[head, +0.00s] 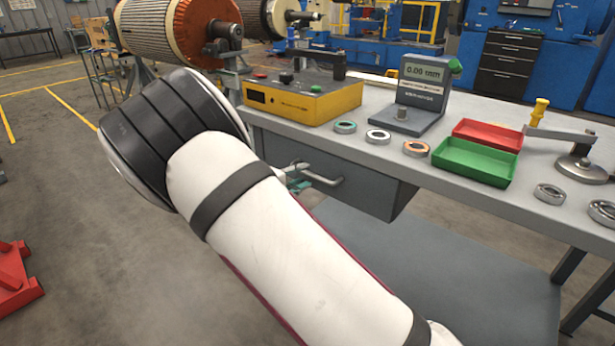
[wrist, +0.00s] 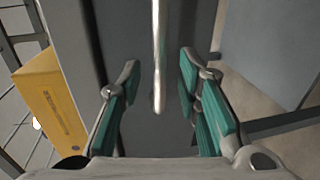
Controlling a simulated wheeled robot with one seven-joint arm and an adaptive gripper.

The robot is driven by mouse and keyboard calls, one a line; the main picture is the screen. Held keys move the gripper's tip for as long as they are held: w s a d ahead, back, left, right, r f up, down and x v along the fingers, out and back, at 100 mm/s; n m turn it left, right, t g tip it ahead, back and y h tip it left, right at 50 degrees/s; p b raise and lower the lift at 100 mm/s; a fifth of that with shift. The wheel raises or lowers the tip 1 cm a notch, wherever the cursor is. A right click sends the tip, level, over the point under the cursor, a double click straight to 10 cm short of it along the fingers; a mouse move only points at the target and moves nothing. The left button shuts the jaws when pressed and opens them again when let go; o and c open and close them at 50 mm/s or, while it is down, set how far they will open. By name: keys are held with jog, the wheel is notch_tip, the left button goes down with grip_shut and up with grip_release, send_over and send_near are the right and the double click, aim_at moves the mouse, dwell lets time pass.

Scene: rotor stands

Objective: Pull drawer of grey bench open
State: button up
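The grey bench (head: 452,187) stands at the right in the head view, with its drawer (head: 372,188) under the top. The drawer's bar handle (head: 326,180) sticks out from the front. My gripper (head: 298,181) is at the handle's left end, mostly hidden behind my arm. In the wrist view my gripper (wrist: 160,88) is open, with one teal-padded finger on each side of the handle (wrist: 157,55). Gaps show between the bar and both fingers. The drawer front (wrist: 120,45) lies beyond the fingertips. No opening of the drawer is visible.
On the bench top are a yellow tester (head: 305,98), a gauge (head: 420,90), several rings, and red (head: 487,134) and green (head: 474,162) trays. Rotors (head: 170,25) stand behind my arm. A lower shelf (head: 440,270) lies below the drawer.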

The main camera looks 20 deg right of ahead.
aim_at(306, 174)
jog(key=shift+x, duration=1.7)
grip_shut()
